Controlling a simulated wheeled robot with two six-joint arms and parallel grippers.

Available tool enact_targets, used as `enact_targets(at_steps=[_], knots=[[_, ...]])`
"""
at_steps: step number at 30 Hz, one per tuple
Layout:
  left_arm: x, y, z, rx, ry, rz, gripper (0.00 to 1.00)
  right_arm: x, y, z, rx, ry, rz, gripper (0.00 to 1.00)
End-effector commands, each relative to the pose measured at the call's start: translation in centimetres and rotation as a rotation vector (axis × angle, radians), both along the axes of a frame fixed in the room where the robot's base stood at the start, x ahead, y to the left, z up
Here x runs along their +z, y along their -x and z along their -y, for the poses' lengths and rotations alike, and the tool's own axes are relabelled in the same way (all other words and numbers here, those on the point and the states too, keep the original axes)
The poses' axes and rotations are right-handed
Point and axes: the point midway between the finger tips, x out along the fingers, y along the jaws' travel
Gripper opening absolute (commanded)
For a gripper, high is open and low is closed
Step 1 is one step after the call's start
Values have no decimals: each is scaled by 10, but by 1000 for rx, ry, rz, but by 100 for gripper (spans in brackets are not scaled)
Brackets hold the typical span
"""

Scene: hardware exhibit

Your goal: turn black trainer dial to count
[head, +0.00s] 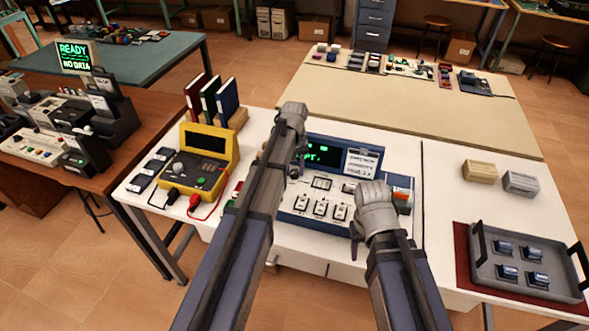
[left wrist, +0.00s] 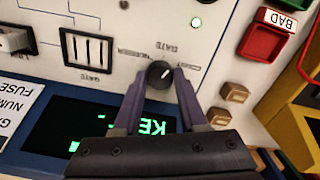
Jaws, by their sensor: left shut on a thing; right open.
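The black trainer dial (left wrist: 159,73) is a small round knob on the white panel of the blue-framed trainer (head: 322,222). In the left wrist view my left gripper (left wrist: 161,76) has its purple fingers closed around it, one on each side. A pale mark on the knob slants to the upper right; upside-down labels surround it, and I cannot read them all. In the head view my left gripper (head: 296,170) reaches down over the trainer's left side and my arm hides the dial. My right gripper (head: 350,188) is open at the trainer's right side, its fingers only partly visible.
The trainer's lit green display (left wrist: 95,128) is partly covered. A yellow meter (head: 205,162) stands left of my left arm, a grey tray (head: 482,272) at right. Free tabletop lies behind the trainer.

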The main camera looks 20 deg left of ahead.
Motion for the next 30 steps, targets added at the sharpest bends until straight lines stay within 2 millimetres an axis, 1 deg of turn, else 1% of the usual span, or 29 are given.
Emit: enact_targets(at_steps=[6, 15, 21, 30], knots=[[0, 0, 0, -156, 0, 0, 0, 0, 0, 0, 0, 0, 0, 50], [0, 0, 0, -294, 0, 0, 0, 0, 0, 0, 0, 0, 0, 50], [0, 0, 0, -332, 0, 0, 0, 0, 0, 0, 0, 0, 0, 50], [0, 0, 0, -340, 0, 0, 0, 0, 0, 0, 0, 0, 0, 50]])
